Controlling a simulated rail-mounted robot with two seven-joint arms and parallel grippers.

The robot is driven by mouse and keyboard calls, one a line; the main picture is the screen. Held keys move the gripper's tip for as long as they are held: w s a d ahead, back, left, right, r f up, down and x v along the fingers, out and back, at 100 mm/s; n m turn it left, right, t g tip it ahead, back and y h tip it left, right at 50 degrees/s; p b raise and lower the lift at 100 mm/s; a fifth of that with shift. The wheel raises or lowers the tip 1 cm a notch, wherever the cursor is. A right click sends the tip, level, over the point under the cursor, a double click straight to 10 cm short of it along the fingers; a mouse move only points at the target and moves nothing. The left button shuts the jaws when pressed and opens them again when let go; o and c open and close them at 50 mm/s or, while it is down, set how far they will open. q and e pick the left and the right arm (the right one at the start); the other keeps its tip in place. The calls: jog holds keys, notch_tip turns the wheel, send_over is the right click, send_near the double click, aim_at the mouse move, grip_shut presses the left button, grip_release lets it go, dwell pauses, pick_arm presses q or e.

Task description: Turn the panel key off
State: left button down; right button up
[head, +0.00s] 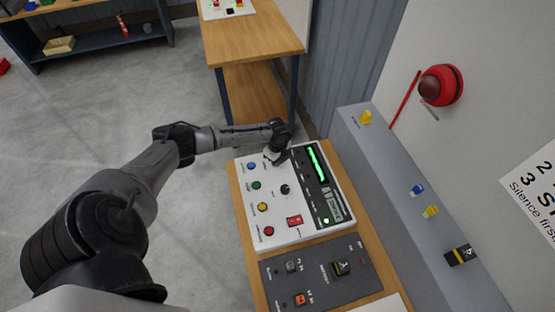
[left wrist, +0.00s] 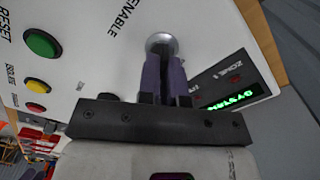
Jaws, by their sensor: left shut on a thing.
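The white control panel (head: 262,222) lies on a wooden bench in the head view, with its key switch hidden behind my left gripper (head: 279,157) at the panel's far end. In the left wrist view, the round silver key switch (left wrist: 161,42) sits by the word ENABLE. My left gripper (left wrist: 163,75) is shut at this switch, its dark purplish fingers close together and pointing into it. The key itself is mostly hidden between the fingers, so its angle cannot be told. My right gripper is not in view.
Coloured buttons, a black knob (head: 285,189) and a red switch (head: 294,221) are on the panel, beside a lit green display (head: 317,163). A dark grey box (head: 318,270) with switches lies nearer. A grey ledge (head: 395,178) runs along the right.

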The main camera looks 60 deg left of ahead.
pick_arm(q)
jog(key=shift+r+n+p, duration=0.15)
jog(key=shift+n+p, duration=0.9)
jog(key=shift+n, duration=0.15)
jog(key=n+p, duration=0.2)
jog(key=n, duration=0.1)
jog(key=shift+w+a+n, duration=0.1)
jog(key=shift+w+n, duration=0.1)
jog(key=shift+n, duration=0.1)
jog(key=n+p, duration=0.2)
jog(key=n, duration=0.1)
jog(key=shift+w+a, duration=0.1)
jog(key=shift+a+n+p, duration=0.1)
jog(key=shift+n+p, duration=0.45)
jog(key=shift+n, duration=0.95)
jog(key=c, duration=1.3)
grip_release()
